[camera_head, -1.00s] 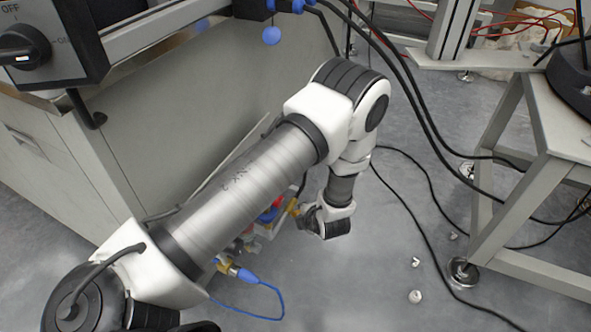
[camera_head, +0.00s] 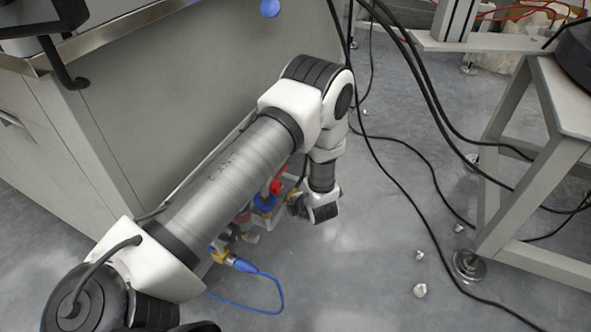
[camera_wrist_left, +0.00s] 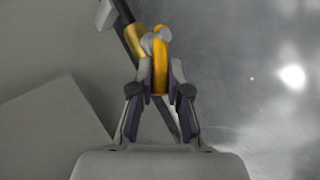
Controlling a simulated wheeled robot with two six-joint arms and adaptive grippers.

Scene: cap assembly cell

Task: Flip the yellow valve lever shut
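The yellow valve lever (camera_wrist_left: 160,66) stands between the fingers of my left gripper (camera_wrist_left: 160,75) in the left wrist view. The fingers are drawn in close on both sides of it and appear shut on it. In the head view my left gripper (camera_head: 316,209) hangs low beside the pipework, at the right end of the fittings. A small yellow part (camera_head: 292,196) shows next to it there; the gripper hides the rest of the lever. My right gripper is in neither view.
A red handle (camera_head: 276,185) and a blue fitting (camera_head: 264,202) sit left of the gripper, close to the grey cabinet (camera_head: 150,100). A blue cable (camera_head: 270,277) loops below. Black cables cross the floor. A metal stand (camera_head: 535,150) is at right. Open floor lies between.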

